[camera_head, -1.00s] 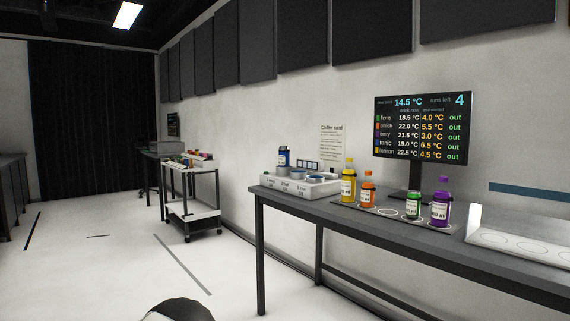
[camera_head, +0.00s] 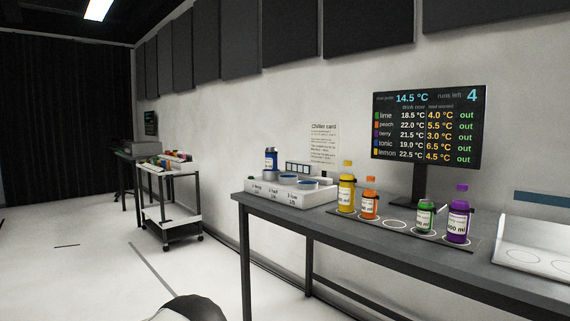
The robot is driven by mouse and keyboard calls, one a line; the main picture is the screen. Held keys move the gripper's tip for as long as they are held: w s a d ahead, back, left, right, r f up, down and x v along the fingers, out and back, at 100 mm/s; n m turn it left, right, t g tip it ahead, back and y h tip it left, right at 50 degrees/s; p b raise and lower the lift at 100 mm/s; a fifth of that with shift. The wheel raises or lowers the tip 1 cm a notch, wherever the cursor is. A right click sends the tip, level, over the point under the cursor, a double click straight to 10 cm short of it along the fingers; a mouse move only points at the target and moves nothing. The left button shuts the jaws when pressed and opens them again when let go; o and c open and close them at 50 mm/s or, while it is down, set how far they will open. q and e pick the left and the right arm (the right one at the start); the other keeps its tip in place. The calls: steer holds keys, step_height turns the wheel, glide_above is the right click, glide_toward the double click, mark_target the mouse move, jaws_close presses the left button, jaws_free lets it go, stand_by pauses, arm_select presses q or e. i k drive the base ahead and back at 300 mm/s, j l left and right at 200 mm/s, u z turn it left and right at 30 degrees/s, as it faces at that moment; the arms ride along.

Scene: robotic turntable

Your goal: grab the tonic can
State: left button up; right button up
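A blue can with a white label (camera_head: 270,160), which matches the blue tonic entry on the screen, stands upright at the left end of the white tray (camera_head: 290,199) on the long grey table. Its label is too small to read. Neither of my grippers is in view; only a rounded black and white part of my own body shows at the bottom edge.
A yellow bottle (camera_head: 346,190), orange bottle (camera_head: 369,200), green can (camera_head: 425,216) and purple bottle (camera_head: 458,218) stand on a dark strip, with an empty ring between. A screen (camera_head: 428,127) stands behind. A cart (camera_head: 168,195) is further left. The floor before the table is open.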

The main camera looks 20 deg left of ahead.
mark_target(272, 152)
steer(key=i+j+z, duration=0.15)
steer(key=i+j, duration=0.2)
steer(key=i+j+z, duration=0.1)
steer(key=i+j, duration=0.2)
steer(key=j, duration=0.2)
steer(key=i+j+z, duration=0.15)
steer(key=i+j, duration=0.15)
steer(key=j, duration=0.2)
